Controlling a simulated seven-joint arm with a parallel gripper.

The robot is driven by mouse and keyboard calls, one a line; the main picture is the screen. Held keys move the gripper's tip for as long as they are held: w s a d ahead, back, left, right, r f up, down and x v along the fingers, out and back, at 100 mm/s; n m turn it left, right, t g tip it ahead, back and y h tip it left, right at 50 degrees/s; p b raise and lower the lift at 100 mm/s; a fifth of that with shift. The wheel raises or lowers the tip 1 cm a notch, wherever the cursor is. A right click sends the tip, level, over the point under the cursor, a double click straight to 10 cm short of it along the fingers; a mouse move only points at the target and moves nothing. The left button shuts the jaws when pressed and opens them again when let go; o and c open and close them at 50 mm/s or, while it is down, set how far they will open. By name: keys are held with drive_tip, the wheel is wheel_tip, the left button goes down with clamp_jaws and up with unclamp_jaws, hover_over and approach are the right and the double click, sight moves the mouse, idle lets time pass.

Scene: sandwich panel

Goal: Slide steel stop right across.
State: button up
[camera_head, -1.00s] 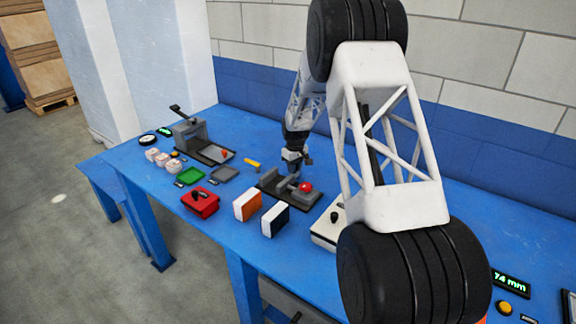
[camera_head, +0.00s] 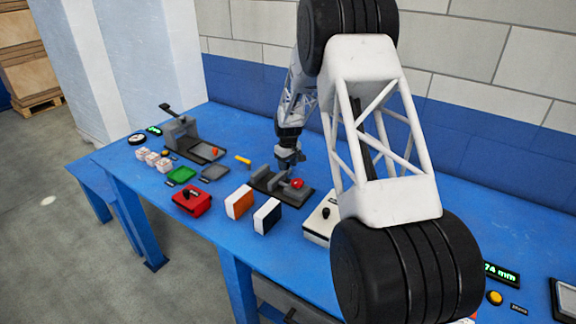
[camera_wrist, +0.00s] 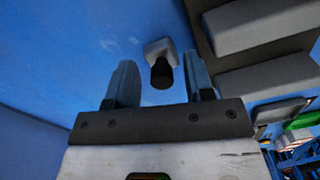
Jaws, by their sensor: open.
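In the head view, my gripper (camera_head: 289,160) is just above and behind a dark fixture (camera_head: 263,183) with grey blocks and a red knob. In the wrist view, my gripper (camera_wrist: 160,78) is open. A small pale grey block (camera_wrist: 155,46) with a black knob (camera_wrist: 161,73) shows between its two fingers, apart from both. I cannot tell for sure whether this block is the steel stop. The fixture's dark plate and long grey blocks (camera_wrist: 265,25) lie just right of the fingers.
A white box (camera_head: 318,228) with a black knob stands right of the fixture. Orange-sided and black-sided blocks (camera_head: 265,219) and a red box (camera_head: 193,202) stand in front. A lever device (camera_head: 182,132) is farther left. Blue table is clear behind the gripper.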

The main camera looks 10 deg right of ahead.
sight(288, 164)
drive_tip(key=shift+r, duration=3.8)
drive_tip(key=shift+s+r, duration=0.3)
drive_tip(key=shift+r, duration=0.05)
drive_tip(key=s+r+m, duration=0.1)
drive_tip(key=s+r, duration=0.6)
drive_tip(key=s, duration=0.3)
drive_tip(key=s+r+m+t, duration=0.1)
drive_tip(key=s+r, duration=0.6)
drive_tip(key=s, duration=0.3)
drive_tip(key=s+r+m, duration=0.1)
drive_tip(key=s+r, duration=0.6)
drive_tip(key=s, duration=0.3)
drive_tip(key=s+a+m+t, duration=0.1)
drive_tip(key=s+m, duration=0.2)
drive_tip(key=s, duration=2.8)
drive_tip(key=shift+s+a+f+t, duration=0.2)
drive_tip(key=shift+s+a+t, duration=0.1)
drive_tip(key=shift+s, duration=0.1)
